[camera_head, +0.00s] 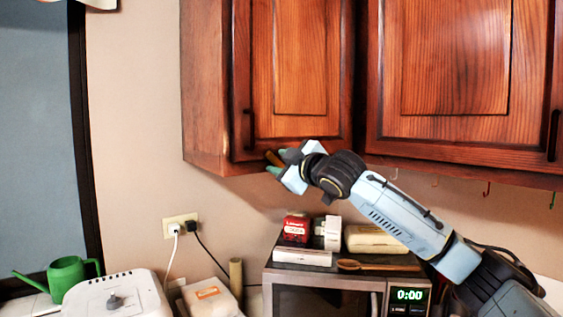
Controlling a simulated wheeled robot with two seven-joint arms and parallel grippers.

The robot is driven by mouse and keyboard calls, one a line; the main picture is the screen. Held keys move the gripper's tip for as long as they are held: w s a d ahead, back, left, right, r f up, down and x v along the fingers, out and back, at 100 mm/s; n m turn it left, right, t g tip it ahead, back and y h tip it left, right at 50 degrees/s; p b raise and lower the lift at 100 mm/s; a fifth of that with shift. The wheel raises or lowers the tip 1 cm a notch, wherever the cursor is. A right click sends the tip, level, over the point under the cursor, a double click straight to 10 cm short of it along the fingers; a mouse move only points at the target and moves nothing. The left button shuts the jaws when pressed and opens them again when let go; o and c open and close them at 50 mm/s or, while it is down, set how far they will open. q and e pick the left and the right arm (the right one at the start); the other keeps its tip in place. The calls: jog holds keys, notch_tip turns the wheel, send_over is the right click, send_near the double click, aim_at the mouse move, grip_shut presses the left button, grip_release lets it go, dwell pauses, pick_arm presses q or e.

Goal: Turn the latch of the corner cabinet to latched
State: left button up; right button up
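The corner cabinet (300,55) hangs on the wall with its wooden door closed. A small brown wooden piece, which looks like the latch (272,158), shows at the lower edge of the door, right of the black door handle. My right gripper (281,164) is at this lower edge, its green-tipped fingers spread apart beside the brown piece. I cannot tell whether a finger touches it. The gripper hides part of the door's bottom edge. My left gripper is out of view.
A second wall cabinet (455,60) is at the right, with hooks below it. A microwave (325,298) carrying boxes (296,229) and a wooden spoon (378,266) stands below my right arm. A green watering can (68,274) and white appliance (115,298) stand at lower left. The wall left of the gripper is clear.

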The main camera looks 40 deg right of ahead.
jog(key=shift+c, duration=0.3)
grip_shut()
jog(key=shift+m, duration=0.3)
jog(key=shift+d+r+m+p, duration=0.1)
jog(key=shift+d+m+p, duration=0.15)
jog(key=shift+m, duration=1.2)
jog(key=shift+d+r+m+p, duration=0.1)
jog(key=shift+d+m, duration=0.15)
jog(key=shift+m, duration=1.15)
jog(key=shift+d+r+m+p, duration=0.1)
jog(key=shift+d+m+p, duration=0.15)
jog(key=shift+m, duration=1.2)
jog(key=shift+o, duration=0.3)
grip_release()
